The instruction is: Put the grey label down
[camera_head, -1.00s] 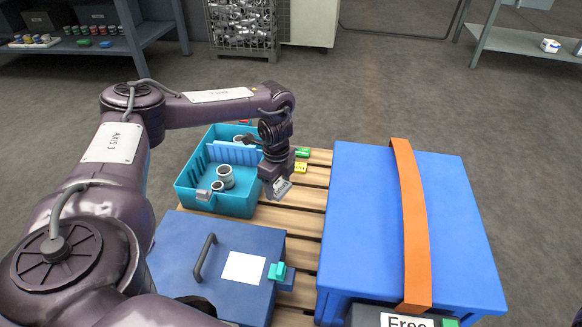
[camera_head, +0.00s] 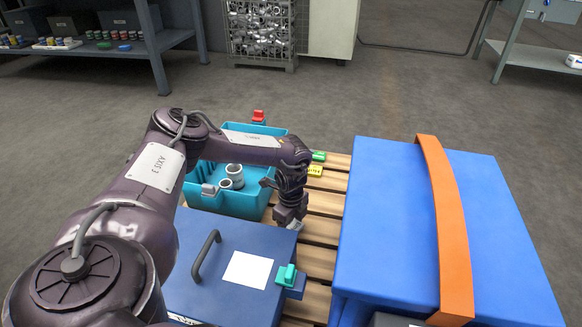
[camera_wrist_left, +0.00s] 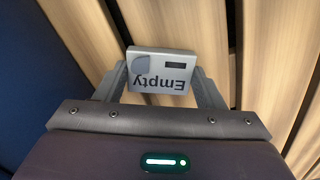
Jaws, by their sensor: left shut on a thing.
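The grey label (camera_wrist_left: 160,72), marked "Empty", is between the fingers of my left gripper (camera_wrist_left: 160,85) in the left wrist view. The fingers are shut on its two sides, and wooden slats show behind it. In the head view my left gripper (camera_head: 292,222) points down over the slatted pallet (camera_head: 322,203), between the teal bin and the big blue box. The label is mostly hidden there. I cannot tell whether it touches the slats. My right gripper is not in view.
A teal bin (camera_head: 243,203) with grey rings stands behind left. A dark blue case (camera_head: 215,290) with a handle is in front left. A blue box (camera_head: 390,200) with an orange strap is on the right. Green (camera_head: 318,156) and yellow (camera_head: 314,170) labels lie at the back.

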